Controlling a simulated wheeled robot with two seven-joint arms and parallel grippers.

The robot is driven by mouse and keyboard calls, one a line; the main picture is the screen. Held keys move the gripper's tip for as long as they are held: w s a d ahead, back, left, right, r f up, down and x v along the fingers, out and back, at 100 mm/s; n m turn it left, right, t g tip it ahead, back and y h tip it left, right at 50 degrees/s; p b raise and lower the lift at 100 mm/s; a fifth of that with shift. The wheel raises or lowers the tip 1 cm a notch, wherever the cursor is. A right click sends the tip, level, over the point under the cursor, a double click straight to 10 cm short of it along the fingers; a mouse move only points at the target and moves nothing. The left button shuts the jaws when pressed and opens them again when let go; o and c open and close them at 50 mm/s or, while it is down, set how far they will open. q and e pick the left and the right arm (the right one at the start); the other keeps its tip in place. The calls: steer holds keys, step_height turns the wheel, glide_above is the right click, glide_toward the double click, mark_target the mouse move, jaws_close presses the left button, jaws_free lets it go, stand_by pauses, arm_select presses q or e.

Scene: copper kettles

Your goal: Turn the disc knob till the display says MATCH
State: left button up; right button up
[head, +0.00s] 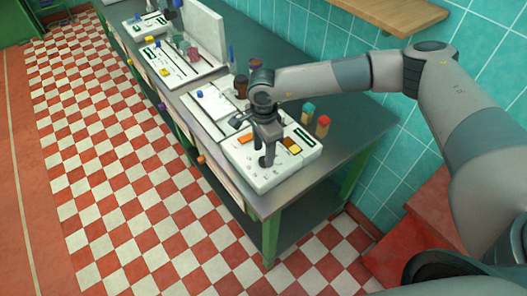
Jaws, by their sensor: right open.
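My right gripper (267,157) points down over the nearest white panel (270,178) at the near end of the bench. Its fingers are open around or just above a spot on that panel. I cannot make out a disc knob there; the gripper and wrist cover that part. A small dark green display (304,137) shows at the panel's right side, its text too small to read. My left gripper is not in view.
The grey bench (345,125) carries more white panels (170,65) towards the back left. Small coloured pieces, one red and yellow (322,126), stand behind the nearest panel. A tiled wall (470,45) closes the right side. Checkered floor (120,170) lies free on the left.

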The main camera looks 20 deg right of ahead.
mark_target(263, 160)
steer(key=shift+f+p, duration=0.4)
steer(key=shift+f, duration=1.05)
steer(key=c, duration=1.1)
steer(key=shift+f+m+b, duration=0.2)
steer(key=shift+m+b, duration=0.6)
steer(key=shift+b, duration=0.45)
steer(key=m+b, duration=0.3)
steer(key=b, duration=0.1)
steer(key=shift+m+b, duration=0.3)
steer(key=shift+b, duration=0.1)
steer(key=shift+r+m+b, duration=0.25)
steer(key=shift+m+b, duration=1.15)
steer(key=shift+w, duration=0.1)
